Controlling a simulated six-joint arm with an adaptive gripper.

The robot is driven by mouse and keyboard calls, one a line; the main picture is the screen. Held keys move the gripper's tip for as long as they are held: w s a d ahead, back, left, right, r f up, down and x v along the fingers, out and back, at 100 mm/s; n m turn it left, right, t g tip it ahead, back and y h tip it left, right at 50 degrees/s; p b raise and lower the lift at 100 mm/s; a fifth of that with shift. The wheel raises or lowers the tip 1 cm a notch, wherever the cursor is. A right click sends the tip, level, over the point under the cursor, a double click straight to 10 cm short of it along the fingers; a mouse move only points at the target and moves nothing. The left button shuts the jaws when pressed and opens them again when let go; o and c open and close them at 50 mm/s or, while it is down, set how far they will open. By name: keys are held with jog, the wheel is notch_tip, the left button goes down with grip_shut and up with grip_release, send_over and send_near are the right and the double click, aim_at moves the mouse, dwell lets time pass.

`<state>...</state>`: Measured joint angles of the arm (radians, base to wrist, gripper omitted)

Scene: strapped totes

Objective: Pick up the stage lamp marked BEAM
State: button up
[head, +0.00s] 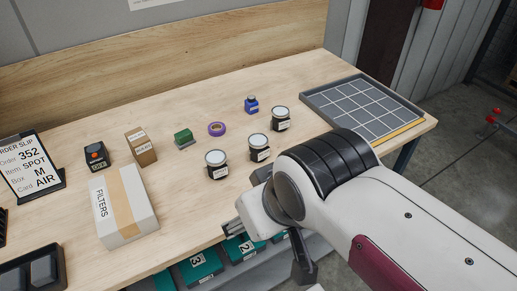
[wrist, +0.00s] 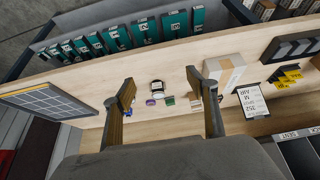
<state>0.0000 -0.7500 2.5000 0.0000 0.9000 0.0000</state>
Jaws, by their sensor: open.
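Three stage lamps, dark short cylinders with pale round tops and white labels, stand upright on the bench in the head view: a left one (head: 216,165), a middle one (head: 259,148) and a right one (head: 281,119). Their labels are too small to read, so I cannot tell which is marked BEAM. My gripper (wrist: 161,82) is open and empty in the wrist view. A lamp (wrist: 158,87) shows between its fingers, beyond them and apart from them. In the head view my gripper is partly hidden by my arm near the bench's front edge.
Behind the lamps are a purple tape roll (head: 217,129), a green block (head: 184,138) and a blue bottle (head: 251,104). A gridded tray (head: 311,97) lies at right. A FILTERS box (head: 146,207) and an order slip stand (head: 27,165) are at left. Numbered teal bins (head: 201,266) sit below the front edge.

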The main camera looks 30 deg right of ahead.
jog(key=n+t+h, duration=0.2)
jog(key=t, duration=0.3)
send_over(265, 150)
jog(key=s, duration=0.4)
notch_tip(265, 150, down, 8)
jog(key=f, duration=0.2)
jog(key=d+f+t+y, duration=0.1)
jog(key=f, duration=0.1)
jog(key=w+f+y, duration=0.1)
jog(key=f, duration=0.1)
jog(key=shift+d+t, duration=0.25)
jog(key=shift+t, duration=0.05)
jog(key=shift+s+a+f+t+y, duration=0.1)
jog(key=shift+s+f+t+y, duration=0.1)
jog(key=shift+f+t+y, duration=0.35)
jog(key=shift+s+a+f+t+y, duration=0.25)
jog(key=shift+s+f+y, duration=0.2)
jog(key=shift+f+y, duration=0.25)
jog(key=shift+x, duration=1.35)
